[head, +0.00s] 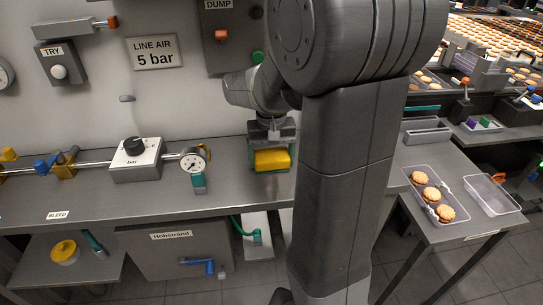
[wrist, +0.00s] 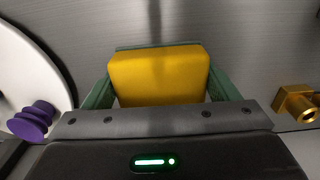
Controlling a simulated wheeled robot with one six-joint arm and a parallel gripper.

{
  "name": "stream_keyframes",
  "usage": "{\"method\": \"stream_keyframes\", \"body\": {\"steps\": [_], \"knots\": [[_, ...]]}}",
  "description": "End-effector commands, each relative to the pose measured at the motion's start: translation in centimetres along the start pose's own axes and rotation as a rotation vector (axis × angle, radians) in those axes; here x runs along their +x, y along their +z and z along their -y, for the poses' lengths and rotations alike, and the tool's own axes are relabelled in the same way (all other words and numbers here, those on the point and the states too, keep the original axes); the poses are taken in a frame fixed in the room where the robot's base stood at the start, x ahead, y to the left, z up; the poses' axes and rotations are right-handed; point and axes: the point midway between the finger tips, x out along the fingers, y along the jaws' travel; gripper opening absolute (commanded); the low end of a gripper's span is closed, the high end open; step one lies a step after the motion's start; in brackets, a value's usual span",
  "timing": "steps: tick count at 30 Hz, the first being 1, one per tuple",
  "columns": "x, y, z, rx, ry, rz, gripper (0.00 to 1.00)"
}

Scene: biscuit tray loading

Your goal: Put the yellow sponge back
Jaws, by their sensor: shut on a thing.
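The yellow sponge (head: 271,160) is a small block between the fingers of my gripper (head: 270,157). In the wrist view the sponge (wrist: 160,76) sits between the two green fingers of my gripper (wrist: 160,88), which are shut on it. In the head view it is over the metal bench (head: 235,190), right of the pressure gauge. I cannot tell whether its underside touches the bench. No marked place for the sponge is clear to me.
A pressure gauge (head: 194,160) and a white regulator block (head: 136,160) stand left of my gripper. A brass fitting (wrist: 298,103) and a purple suction cup (wrist: 32,121) show in the wrist view. A clear tray (head: 408,176) with several biscuits and an empty tray (head: 495,207) lie at right.

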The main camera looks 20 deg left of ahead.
Motion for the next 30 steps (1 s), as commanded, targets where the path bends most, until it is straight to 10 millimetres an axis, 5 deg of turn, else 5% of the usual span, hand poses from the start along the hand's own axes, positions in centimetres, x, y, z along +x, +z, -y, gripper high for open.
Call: {"method": "stream_keyframes", "body": {"steps": [4,14,30], "knots": [[0.1,0.0,0.0,0.000,0.000,0.000,1.00],[-0.9,-0.1,0.0,0.000,0.000,-0.002,1.00],[-11.0,-0.1,0.0,0.000,-0.001,-0.002,1.00]]}}
